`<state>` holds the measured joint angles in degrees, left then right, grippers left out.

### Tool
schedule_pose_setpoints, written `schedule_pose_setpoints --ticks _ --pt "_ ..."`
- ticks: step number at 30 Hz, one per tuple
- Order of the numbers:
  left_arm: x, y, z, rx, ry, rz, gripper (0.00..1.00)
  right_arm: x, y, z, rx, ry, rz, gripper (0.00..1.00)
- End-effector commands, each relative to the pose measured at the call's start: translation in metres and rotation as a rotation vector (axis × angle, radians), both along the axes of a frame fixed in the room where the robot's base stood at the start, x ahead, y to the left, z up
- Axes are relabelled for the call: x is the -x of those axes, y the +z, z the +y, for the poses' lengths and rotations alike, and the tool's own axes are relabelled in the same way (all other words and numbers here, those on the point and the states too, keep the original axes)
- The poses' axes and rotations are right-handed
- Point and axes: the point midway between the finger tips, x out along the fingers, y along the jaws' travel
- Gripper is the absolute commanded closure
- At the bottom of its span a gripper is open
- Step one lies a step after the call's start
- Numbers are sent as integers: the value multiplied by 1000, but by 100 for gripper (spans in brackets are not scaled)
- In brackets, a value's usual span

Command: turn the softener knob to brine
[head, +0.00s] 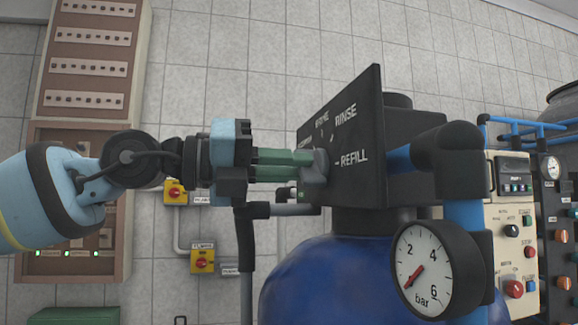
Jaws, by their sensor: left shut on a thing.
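The softener's black control head (362,115) stands on top of a blue tank (320,280). Its faceplate has white words, with RINSE at the upper right, REFILL at the right, and BRINE, seen steeply, at the top. The grey knob (319,163) sits in the middle of the plate. My left gripper (300,165) comes in from the left with its green fingers shut on the knob. The fingers hide part of the knob and the left side of the plate, so I cannot tell exactly where the knob points. My right gripper is not in view.
A round pressure gauge (437,270) and a blue pipe with a black elbow (448,145) stand close to the right of the head. A control panel (515,230) is farther right. Yellow switches with red knobs (203,260) are on the tiled wall behind.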

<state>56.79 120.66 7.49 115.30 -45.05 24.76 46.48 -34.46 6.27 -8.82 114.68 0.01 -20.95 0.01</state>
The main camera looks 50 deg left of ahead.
Motion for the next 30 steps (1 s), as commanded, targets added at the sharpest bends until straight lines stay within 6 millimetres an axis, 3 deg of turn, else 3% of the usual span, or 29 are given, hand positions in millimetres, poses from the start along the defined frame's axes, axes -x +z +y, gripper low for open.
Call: schedule_pose_setpoints --ticks 11,30 --pt "-1 -1 0 -58 -1 -31 100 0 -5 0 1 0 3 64" --pt "0 0 0 -499 0 -260 100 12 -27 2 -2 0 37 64"
